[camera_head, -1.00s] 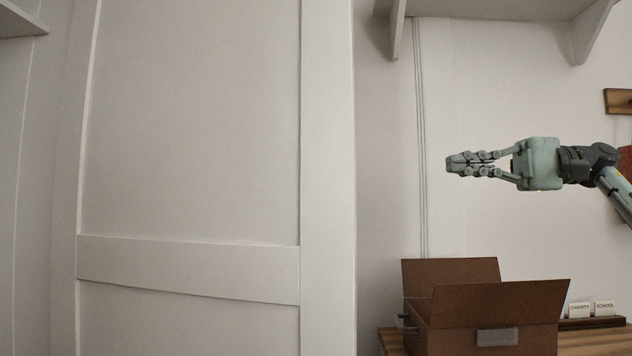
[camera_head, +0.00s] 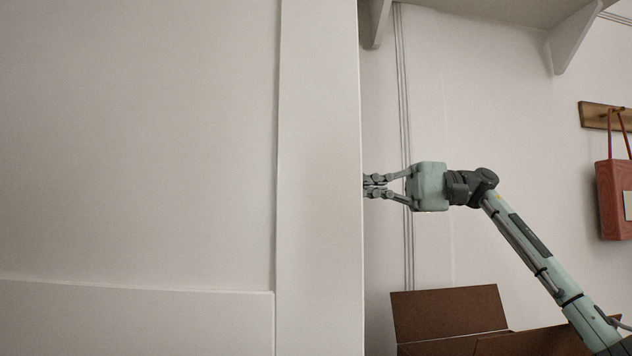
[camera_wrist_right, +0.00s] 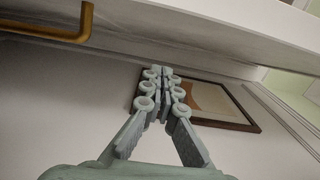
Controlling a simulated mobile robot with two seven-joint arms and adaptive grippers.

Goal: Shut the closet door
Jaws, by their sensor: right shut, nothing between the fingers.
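The closet door (camera_head: 140,150) is a large white panelled door that fills the left half of the head view. Its vertical edge strip (camera_head: 320,160) stands near the middle of that view, and the wall shows to its right. My right gripper (camera_head: 371,187) is just right of this edge; its fingertips seem cut off behind it, and I cannot tell whether they touch. In the right wrist view the fingers (camera_wrist_right: 162,74) meet at the tips with nothing between them. A brass-coloured bar (camera_wrist_right: 45,31) is at the upper left there. My left gripper is not in view.
A brown cardboard box (camera_head: 450,312) with raised flaps is below my right arm. A shelf bracket (camera_head: 572,38) is above. A red bag (camera_head: 612,195) hangs from a wooden hook rail (camera_head: 597,115). A framed picture (camera_wrist_right: 215,103) shows in the wrist view.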

